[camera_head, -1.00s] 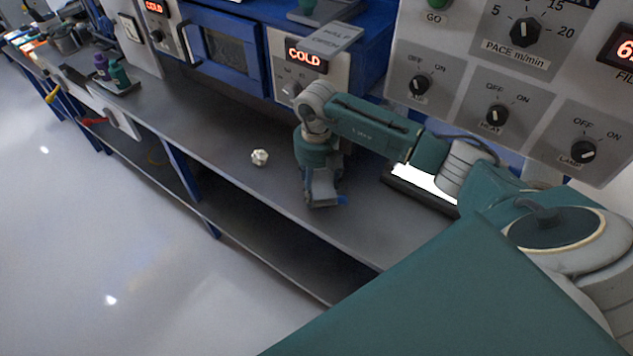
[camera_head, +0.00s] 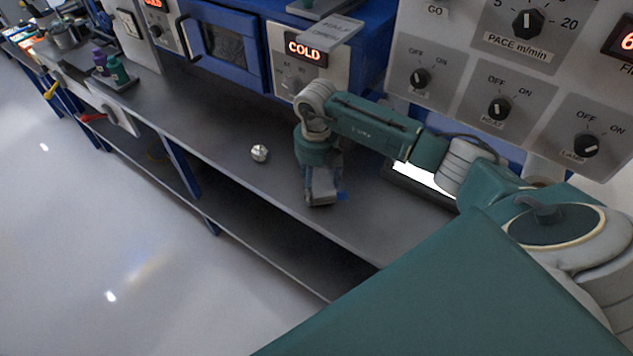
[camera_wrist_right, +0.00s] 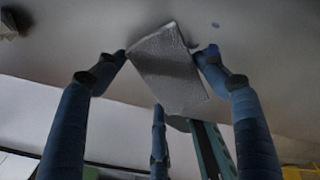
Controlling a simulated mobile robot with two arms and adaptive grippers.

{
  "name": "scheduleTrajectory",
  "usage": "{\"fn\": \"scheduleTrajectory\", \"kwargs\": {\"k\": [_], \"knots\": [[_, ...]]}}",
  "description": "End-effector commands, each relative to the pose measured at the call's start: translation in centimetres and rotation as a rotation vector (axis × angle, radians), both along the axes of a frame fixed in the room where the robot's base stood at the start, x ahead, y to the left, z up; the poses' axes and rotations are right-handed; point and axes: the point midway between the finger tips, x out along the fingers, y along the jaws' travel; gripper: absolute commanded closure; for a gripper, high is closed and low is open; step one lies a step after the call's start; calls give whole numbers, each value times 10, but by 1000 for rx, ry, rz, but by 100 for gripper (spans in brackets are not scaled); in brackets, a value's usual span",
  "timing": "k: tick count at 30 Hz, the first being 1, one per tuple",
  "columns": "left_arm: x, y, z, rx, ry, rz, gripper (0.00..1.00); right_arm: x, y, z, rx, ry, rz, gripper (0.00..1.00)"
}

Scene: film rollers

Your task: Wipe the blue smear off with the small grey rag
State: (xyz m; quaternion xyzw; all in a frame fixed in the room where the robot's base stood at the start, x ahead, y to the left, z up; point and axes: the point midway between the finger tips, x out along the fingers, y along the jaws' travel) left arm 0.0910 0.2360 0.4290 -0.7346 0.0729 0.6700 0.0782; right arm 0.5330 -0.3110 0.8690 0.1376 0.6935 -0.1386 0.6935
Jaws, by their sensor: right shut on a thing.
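The small grey rag (camera_wrist_right: 172,70) is pinched between the fingers of my right gripper (camera_wrist_right: 164,58) in the right wrist view. In the head view my right gripper (camera_head: 322,196) points down at the grey bench top, with the rag (camera_head: 323,187) at its fingers. I cannot tell whether the rag touches the surface. A small blue patch (camera_head: 342,195), which looks like the smear, shows just right of the gripper. A small blue spot (camera_wrist_right: 215,24) lies on the surface beyond the rag in the wrist view. The gripper may hide more of it. My left gripper is not in view.
A small whitish faceted object (camera_head: 260,153) stands on the bench (camera_head: 225,135) left of the gripper. A dark-framed bright white panel (camera_head: 425,178) lies to the right under my arm. A blue oven-like unit (camera_head: 225,50) and a control panel (camera_head: 470,75) stand behind. The bench's front edge is close.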

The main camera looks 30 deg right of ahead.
Motion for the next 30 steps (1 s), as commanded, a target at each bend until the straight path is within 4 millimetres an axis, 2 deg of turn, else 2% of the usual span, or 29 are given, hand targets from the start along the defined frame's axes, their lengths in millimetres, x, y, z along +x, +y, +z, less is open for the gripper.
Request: {"fn": "scheduleTrajectory", "kwargs": {"k": [23,30], "knots": [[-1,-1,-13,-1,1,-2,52,0,0,-16,-1,0,0,51],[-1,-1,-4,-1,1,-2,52,-10,-5,-13,-1,1,0,51]]}}
